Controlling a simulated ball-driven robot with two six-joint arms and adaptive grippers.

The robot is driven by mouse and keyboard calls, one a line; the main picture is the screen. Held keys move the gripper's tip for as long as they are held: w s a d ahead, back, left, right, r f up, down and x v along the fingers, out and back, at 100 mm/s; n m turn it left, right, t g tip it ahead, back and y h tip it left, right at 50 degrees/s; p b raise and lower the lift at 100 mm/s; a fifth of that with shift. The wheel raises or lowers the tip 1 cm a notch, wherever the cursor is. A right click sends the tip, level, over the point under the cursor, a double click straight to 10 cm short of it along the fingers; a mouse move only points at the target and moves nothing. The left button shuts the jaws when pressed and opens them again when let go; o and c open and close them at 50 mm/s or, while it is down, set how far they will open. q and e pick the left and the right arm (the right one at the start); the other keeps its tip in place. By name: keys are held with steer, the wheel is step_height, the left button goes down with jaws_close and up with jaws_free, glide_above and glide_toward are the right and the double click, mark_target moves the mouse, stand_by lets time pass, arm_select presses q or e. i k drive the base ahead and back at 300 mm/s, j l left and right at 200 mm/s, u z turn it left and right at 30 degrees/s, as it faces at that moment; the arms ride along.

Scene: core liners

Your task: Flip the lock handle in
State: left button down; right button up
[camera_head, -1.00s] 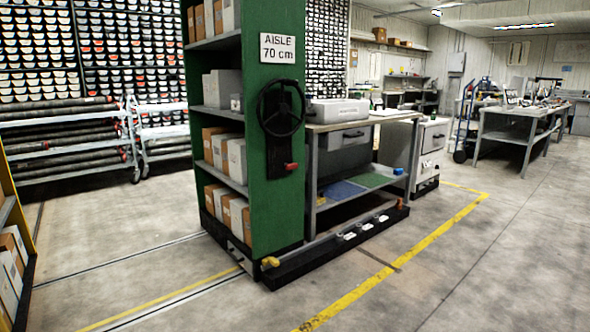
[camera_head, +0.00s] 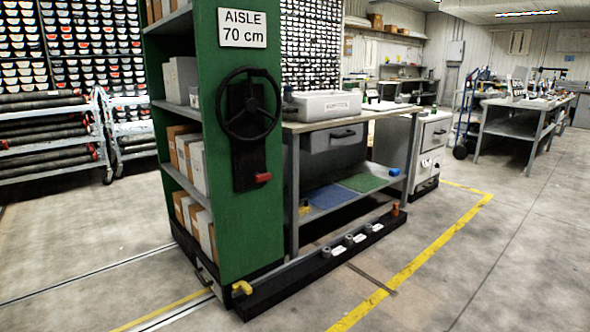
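A red handle (camera_head: 263,177) sticks out low on a black plate (camera_head: 247,160) on the green end panel of the shelf unit, below a black handwheel (camera_head: 248,103). It looks like the lock handle; whether it is flipped in or out I cannot tell. A yellow handle (camera_head: 242,288) sits low at the near end of a black floor rail. Neither of my grippers shows in the head view.
The green shelf unit (camera_head: 252,222) holds boxes and bears an "AISLE 70 cm" sign (camera_head: 242,28). A workbench (camera_head: 345,117) stands right of it, with the black floor rail (camera_head: 325,262) in front. Floor with a yellow line (camera_head: 440,237) is clear at right.

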mark_target(259, 178)
steer(key=i+l+z, duration=0.1)
steer(key=i, duration=0.5)
steer(key=i+l, duration=0.2)
steer(key=i, duration=0.45)
steer(key=i+l+z, duration=0.15)
steer(key=i, duration=0.45)
